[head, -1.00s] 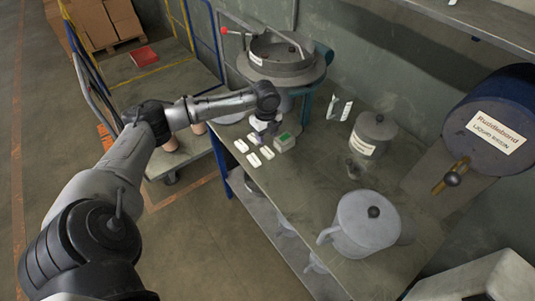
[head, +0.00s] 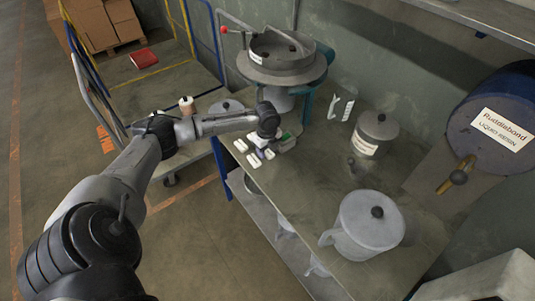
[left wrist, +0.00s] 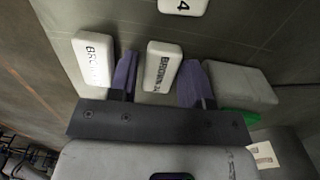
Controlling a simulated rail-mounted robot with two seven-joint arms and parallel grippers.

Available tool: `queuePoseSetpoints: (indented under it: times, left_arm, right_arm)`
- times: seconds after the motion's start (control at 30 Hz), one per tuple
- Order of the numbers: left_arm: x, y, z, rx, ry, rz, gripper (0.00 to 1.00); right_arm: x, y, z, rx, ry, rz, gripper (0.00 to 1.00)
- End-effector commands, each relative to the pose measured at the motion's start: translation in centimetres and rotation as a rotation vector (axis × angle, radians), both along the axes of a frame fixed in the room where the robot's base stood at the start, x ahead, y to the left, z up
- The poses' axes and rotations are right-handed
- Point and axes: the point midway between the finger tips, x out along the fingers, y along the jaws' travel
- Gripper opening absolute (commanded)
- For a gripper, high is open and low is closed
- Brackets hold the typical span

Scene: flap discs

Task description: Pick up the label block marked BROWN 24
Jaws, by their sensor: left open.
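The label block marked BROWN 24 (left wrist: 163,62) is a white block with dark lettering, seen in the left wrist view. My left gripper (left wrist: 160,72) is open, with one purple finger on each side of this block; whether they touch it I cannot tell. Another white block with BROWN lettering (left wrist: 93,58) lies just left of the fingers, its number unclear. A third white block (left wrist: 183,5) shows a 4 at the top edge. In the head view my left gripper (head: 263,150) is low among the white blocks, partly hiding them. My right gripper is not in view.
A grey block with a green face (left wrist: 238,85) sits close to the right finger. On the bench stand a lidded pot (head: 374,133), a handled canister (head: 368,222) and a round machine (head: 282,60). The bench between blocks and canister is mostly clear.

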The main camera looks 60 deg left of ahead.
Motion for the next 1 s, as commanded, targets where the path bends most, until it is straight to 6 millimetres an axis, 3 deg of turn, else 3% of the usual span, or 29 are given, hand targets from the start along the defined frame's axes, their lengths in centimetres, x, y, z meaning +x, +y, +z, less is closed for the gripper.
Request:
queuePoseSetpoints:
  times: [0.17, 0.53, 0.83, 1.0]
  left_arm:
    - [0.0, 0.0, 0.1, 0.001, 0.000, 0.000, 0.44]
    - [0.0, 0.0, 0.1, 0.001, 0.000, 0.000, 0.09]
    - [0.0, 0.0, 0.3, 0.001, 0.000, 0.000, 0.08]
    - [0.0, 0.1, 1.7, 0.001, -0.001, -0.001, 0.08]
  right_arm:
    - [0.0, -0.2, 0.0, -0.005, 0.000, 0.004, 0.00]
    - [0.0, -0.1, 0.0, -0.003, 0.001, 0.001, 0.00]
    - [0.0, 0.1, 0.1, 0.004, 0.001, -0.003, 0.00]
    - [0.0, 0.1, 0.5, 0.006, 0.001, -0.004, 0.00]
